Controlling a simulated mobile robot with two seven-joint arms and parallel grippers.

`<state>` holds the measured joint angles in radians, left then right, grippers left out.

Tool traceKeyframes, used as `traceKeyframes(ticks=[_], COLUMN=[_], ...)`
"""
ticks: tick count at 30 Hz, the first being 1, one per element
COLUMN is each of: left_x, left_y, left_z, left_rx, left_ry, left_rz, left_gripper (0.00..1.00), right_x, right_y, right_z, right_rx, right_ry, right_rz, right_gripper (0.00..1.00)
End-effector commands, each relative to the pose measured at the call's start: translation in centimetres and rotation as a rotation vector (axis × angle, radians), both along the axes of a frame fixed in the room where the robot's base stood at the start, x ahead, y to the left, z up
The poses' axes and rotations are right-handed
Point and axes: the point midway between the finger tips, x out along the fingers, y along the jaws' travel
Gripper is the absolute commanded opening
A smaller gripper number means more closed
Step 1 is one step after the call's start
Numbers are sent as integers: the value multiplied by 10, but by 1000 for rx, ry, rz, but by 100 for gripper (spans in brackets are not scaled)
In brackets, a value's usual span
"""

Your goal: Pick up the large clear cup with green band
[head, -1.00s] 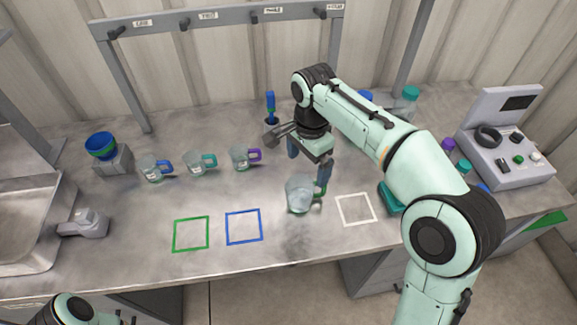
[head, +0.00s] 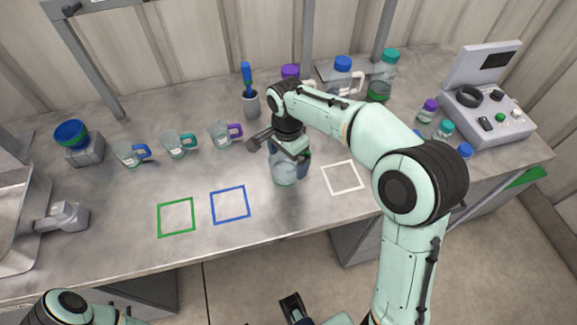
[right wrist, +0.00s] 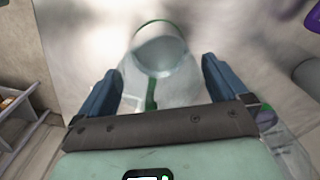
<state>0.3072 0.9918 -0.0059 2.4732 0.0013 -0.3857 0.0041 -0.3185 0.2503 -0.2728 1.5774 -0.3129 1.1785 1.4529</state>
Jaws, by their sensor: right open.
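The large clear cup (head: 284,172) stands on the counter below my right gripper, which partly hides it in the head view. In the right wrist view the clear cup (right wrist: 172,72) shows a thin green arc at its far edge and a green strip facing me. My right gripper (right wrist: 160,88) is open, its blue fingers on either side of the near part of the cup. I cannot tell whether they touch it. A dark wrist part, probably of my left arm, shows at the bottom edge of the head view; its fingers are not clear.
Green (head: 176,217), blue (head: 230,204) and white (head: 343,177) outlines mark clear counter in front. Lidded bottles (head: 383,78) stand behind my right arm.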

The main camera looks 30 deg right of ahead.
Motion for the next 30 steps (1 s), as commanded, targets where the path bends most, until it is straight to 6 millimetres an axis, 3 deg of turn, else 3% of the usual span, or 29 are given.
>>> traceKeyframes(ticks=[4, 12, 17, 18, 30], left_x=[-1, -1, -1, -1, -1], left_y=[0, 0, 0, 0, 0], left_z=[-3, -3, -3, -3, -2], left_rx=[0, 0, 0, 0, 0], left_ry=[1, 1, 1, 1, 1], left_rz=[0, 0, 0, 0, 0], left_gripper=[84, 84, 84, 84, 84], right_x=[-1, 0, 0, 0, 0], right_y=[0, 0, 0, 0, 0], right_z=[-17, -20, -20, -20, -17], right_rx=[0, 1, 0, 0, 0], right_ry=[2, -1, -1, -1, -2], right_rz=[-1, 0, 0, 0, 0], right_gripper=[100, 100, 48, 42, 42])
